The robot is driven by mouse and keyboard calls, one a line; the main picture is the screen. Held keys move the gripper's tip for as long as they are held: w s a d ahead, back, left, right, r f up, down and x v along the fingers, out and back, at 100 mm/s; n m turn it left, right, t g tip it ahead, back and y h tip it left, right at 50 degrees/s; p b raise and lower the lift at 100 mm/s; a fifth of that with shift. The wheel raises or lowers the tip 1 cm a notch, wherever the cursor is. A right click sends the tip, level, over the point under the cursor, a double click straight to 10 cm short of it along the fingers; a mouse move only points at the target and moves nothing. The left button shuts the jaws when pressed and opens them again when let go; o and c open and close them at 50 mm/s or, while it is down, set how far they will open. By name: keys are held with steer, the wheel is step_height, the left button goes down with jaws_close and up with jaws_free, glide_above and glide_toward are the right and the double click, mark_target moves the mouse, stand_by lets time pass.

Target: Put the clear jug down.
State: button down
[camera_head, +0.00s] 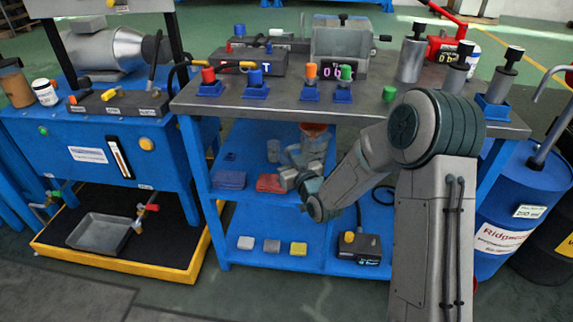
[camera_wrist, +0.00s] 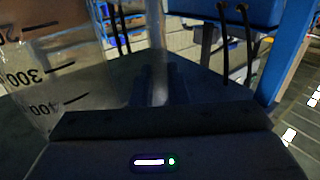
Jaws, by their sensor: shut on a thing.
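The clear jug (camera_head: 315,143) is under the bench top, in the shelf space of the blue stand. It looks upright, with an orange-tinted top. In the wrist view the clear jug (camera_wrist: 55,70) fills the left side, with dark graduation marks. My gripper (camera_head: 291,174) reaches in at the jug's left and lower side. In the wrist view my gripper (camera_wrist: 159,88) is shut on the jug's clear upright handle. The jug's base is hidden, so I cannot tell whether it touches the shelf.
A small clear vessel (camera_head: 273,151) stands left of the jug. The bench top (camera_head: 290,104) overhangs it all. A blue leg (camera_head: 205,185) bounds the left.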

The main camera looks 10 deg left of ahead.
step_height(320, 180, down, 2)
steer(key=shift+f+b, duration=0.2)
steer(key=shift+b, duration=0.25)
steer(key=c, duration=1.4)
jaws_free()
